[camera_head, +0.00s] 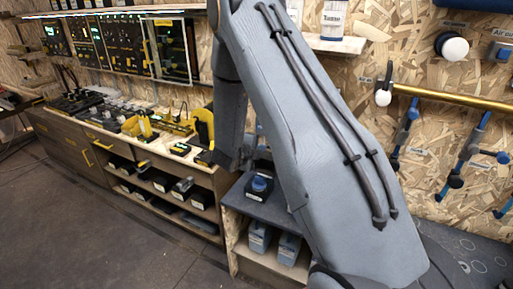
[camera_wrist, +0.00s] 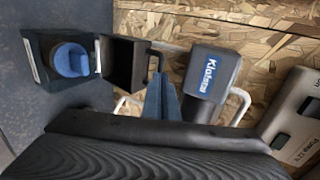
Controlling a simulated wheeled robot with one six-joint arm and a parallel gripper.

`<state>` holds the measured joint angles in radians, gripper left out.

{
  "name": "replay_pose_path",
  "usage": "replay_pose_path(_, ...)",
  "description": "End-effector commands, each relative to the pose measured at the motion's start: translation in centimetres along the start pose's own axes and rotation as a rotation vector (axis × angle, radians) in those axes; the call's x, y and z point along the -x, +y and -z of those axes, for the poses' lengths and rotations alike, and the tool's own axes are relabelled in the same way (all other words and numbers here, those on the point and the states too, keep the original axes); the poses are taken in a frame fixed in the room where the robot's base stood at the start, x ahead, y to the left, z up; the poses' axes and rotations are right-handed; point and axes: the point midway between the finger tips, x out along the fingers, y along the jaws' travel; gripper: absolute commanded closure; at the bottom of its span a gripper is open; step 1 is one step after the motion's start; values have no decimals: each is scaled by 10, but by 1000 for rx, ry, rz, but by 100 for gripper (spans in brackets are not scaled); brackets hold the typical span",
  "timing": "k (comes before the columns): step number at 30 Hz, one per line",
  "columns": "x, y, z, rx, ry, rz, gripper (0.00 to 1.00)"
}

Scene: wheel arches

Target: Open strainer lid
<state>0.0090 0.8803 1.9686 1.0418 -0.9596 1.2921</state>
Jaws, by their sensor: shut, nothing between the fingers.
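The strainer is a dark square housing (camera_wrist: 38,62) with a round blue part (camera_wrist: 70,60) inside, at the upper left of the wrist view. It also shows on the grey bench in the head view (camera_head: 260,186). A dark square panel, which looks like its lid (camera_wrist: 124,66), stands swung open on the side toward the wall. My gripper (camera_wrist: 162,82) shows as two narrow blue-grey fingers, shut and empty, to the right of the lid. In the head view my arm hides the gripper.
A grey Klotstar unit (camera_wrist: 210,75) with white hoses is close to the right of my fingers. A pale pump box (camera_wrist: 296,135) is at the lower right. The chipboard wall (camera_wrist: 285,50) stands behind. The floor (camera_head: 90,215) at left is clear.

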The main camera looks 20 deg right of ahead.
Motion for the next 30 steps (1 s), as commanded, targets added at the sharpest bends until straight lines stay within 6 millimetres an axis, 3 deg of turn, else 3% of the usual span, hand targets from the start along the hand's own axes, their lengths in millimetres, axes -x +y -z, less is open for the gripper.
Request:
replay_pose_path(6,-18,-1,0,0,1,0,100)
replay_pose_path(22,-24,-1,0,0,0,1,100)
replay_pose_path(30,-49,-12,-1,-1,0,2,100)
